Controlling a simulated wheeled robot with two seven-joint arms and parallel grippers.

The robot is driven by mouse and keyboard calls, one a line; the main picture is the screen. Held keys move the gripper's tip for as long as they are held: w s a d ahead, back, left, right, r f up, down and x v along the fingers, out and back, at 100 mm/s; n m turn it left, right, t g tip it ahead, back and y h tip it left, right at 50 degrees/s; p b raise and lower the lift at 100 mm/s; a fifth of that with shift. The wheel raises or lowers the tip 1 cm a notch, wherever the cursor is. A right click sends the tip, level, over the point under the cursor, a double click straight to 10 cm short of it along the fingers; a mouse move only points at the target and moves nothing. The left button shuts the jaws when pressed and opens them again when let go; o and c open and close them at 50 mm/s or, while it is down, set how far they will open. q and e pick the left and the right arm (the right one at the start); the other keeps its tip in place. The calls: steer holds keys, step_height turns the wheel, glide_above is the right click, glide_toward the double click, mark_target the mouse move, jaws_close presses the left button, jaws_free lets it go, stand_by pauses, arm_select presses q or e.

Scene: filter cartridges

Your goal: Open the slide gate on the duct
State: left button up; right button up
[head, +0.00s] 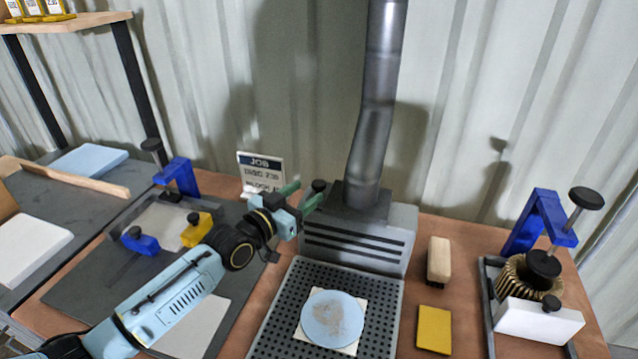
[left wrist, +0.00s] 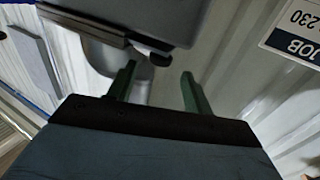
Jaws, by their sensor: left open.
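The grey metal duct (head: 376,110) rises from a dark collar (head: 360,200) on the slotted grey extraction box (head: 355,240). A black knob (head: 318,186) sticks out on the collar's left side and looks like the slide gate's handle. How far the gate plate is in or out cannot be made out. My left gripper (head: 302,195) is open, with its green fingers at the knob. Whether the knob is between them cannot be told. In the left wrist view the fingers (left wrist: 158,88) are apart, with grey metal behind them. My right gripper is not in view.
A job sign (head: 262,172) stands left of the duct. A perforated tray (head: 275,325) holds a round blue disc (head: 332,316). Blue clamps stand at left (head: 180,177) and right (head: 540,222). A brush (head: 439,259) and yellow pad (head: 434,330) lie right of the box.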

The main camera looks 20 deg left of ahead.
mark_target(314, 187)
arm_select(q)
steer(key=x, duration=0.4)
steer(key=shift+w+d, duration=0.1)
steer(key=shift+w, duration=0.1)
steer(key=shift+w+d, duration=0.15)
steer(key=shift+w, duration=0.15)
steer(key=shift+w+d, duration=0.15)
steer(key=shift+w, duration=0.15)
jaws_close()
steer(key=shift+b, duration=0.35)
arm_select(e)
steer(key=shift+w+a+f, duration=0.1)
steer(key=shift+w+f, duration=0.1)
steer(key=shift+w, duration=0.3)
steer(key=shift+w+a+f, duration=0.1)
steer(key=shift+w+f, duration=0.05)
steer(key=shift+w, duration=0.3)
